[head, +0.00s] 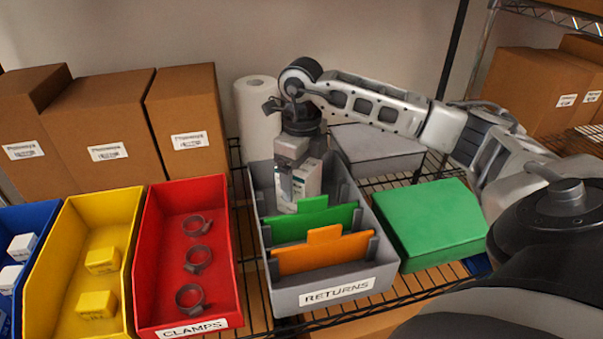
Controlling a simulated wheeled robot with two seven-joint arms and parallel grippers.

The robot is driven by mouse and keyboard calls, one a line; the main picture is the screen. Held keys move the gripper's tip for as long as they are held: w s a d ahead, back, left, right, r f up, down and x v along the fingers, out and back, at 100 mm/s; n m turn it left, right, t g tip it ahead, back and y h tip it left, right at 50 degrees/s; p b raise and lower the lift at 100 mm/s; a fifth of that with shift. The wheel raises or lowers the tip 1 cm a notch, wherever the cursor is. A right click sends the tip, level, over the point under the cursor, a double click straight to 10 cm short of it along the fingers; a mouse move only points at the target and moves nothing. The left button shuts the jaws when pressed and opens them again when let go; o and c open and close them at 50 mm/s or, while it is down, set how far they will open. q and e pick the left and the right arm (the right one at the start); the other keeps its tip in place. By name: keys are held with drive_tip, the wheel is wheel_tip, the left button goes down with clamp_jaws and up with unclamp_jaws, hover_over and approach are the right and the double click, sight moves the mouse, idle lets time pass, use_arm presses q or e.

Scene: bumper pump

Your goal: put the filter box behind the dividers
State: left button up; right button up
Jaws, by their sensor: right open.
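The filter box (311,180) is a small white carton with grey-green print. It stands upright in the rear part of the grey RETURNS bin (287,299), behind the green divider (313,219) and the orange divider (324,250). My right gripper (288,190) reaches down into the bin from above. It is open, with its fingers at the left side of the box. Part of the box is hidden by the gripper, and I cannot tell whether they touch. The box's base is partly hidden behind the green divider. My left gripper is not in view.
A red CLAMPS bin (150,300) with three dark rings stands left of the grey bin, then yellow and blue bins. A green box (430,218) stands to the right. A white paper roll (257,115) and cardboard boxes (187,120) stand behind on the wire shelf.

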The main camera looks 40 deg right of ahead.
wheel_tip(320, 180, up, 12)
drive_tip(key=shift+r+p, duration=0.1)
drive_tip(key=shift+p, duration=0.2)
drive_tip(key=shift+s, duration=0.1)
idle(0.5)
